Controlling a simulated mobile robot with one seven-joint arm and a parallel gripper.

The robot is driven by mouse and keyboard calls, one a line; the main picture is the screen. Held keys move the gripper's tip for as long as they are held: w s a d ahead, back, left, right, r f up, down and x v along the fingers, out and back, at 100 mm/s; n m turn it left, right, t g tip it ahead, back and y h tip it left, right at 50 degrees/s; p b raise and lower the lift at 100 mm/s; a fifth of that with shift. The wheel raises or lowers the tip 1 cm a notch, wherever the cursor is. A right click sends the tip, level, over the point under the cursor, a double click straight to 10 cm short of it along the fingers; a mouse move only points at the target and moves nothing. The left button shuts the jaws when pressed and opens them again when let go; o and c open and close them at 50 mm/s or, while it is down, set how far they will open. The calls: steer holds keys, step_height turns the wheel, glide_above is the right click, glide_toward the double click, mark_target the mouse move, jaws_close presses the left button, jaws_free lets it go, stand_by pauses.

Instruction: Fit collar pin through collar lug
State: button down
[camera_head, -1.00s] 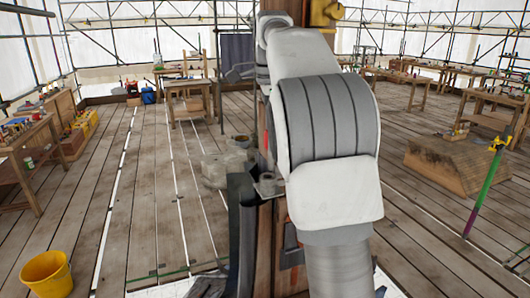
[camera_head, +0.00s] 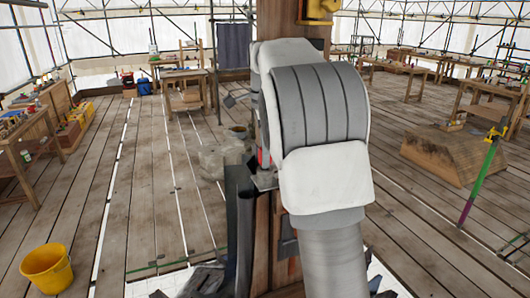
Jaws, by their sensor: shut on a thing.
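A wooden post (camera_head: 280,18) rises through the middle of the view, partly behind my arm. A small grey metal bracket (camera_head: 264,181), which looks like the collar lug, sticks out from the left side of the post just left of my forearm. A narrow dark and red upright piece (camera_head: 263,157) shows just above the bracket. I cannot tell if it is the collar pin, or if it touches the bracket. My white and grey arm covers the area to the right. My gripper is hidden behind the arm, so its fingers and their contents do not show.
A yellow fitting (camera_head: 318,10) is on the post above. Dark sheets (camera_head: 238,215) stand at the post's left, with a grey block (camera_head: 222,160) behind. A yellow bucket (camera_head: 46,269) is at lower left. A wooden block (camera_head: 455,152) lies at right. Floor between is clear.

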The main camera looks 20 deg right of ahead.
steer(key=shift+f, duration=0.1)
steer(key=c, duration=0.9)
jaws_free()
steer(key=shift+f, duration=0.1)
steer(key=o, duration=0.4)
step_height(320, 180, up, 12)
steer(key=shift+r, duration=0.2)
